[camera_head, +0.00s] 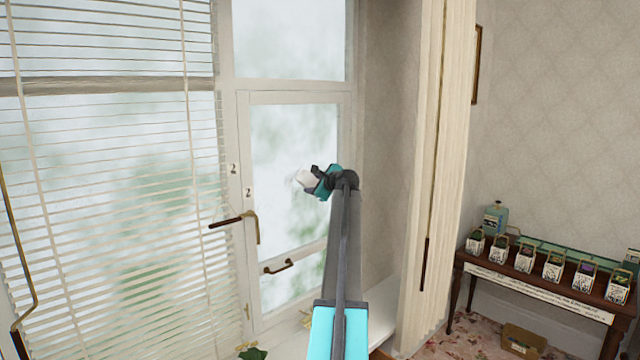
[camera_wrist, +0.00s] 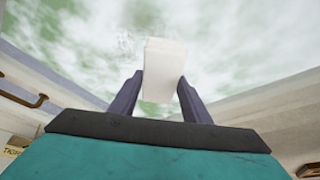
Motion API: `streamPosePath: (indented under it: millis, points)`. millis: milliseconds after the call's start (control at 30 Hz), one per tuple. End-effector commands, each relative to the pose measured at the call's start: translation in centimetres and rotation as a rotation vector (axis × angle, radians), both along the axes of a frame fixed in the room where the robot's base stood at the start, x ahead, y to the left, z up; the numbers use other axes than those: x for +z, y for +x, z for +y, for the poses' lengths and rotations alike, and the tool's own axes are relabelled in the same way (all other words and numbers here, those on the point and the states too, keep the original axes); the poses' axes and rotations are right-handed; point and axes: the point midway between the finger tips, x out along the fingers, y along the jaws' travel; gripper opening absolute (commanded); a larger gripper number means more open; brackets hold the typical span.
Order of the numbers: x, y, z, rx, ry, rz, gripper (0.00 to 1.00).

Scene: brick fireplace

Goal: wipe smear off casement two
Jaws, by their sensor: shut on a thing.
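Casement two (camera_head: 245,150) is the white-framed window with a "2" on its frame, and it looks shut. My gripper (camera_head: 310,178) is in front of its pane, shut on a white block-like pad (camera_wrist: 165,68). The pad also shows in the head view (camera_head: 304,179), at the pane or very close to it; I cannot tell if it touches. A faint greyish smear (camera_wrist: 125,42) shows on the glass just left of the pad in the wrist view. In the head view, the smear (camera_head: 293,183) lies at the pad's left edge, and the pad may hide part of it.
A brass handle (camera_head: 255,226) and a lower pull bar (camera_head: 279,266) stick out from the casement. Slatted blinds (camera_head: 110,200) hang on the left. A cream curtain (camera_head: 445,150) hangs on the right. A dark table (camera_head: 540,290) with several small boxes stands at the far right.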

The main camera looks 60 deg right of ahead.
Motion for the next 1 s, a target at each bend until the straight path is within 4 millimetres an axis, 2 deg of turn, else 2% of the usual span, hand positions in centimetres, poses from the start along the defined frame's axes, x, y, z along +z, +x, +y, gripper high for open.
streamPosePath:
  millis: [467,1000]
  points:
    - [0.0,0.4,0.5,0.004,0.002,-0.001,0.25]
    - [0.0,1.1,3.4,0.005,0.001,-0.001,0.25]
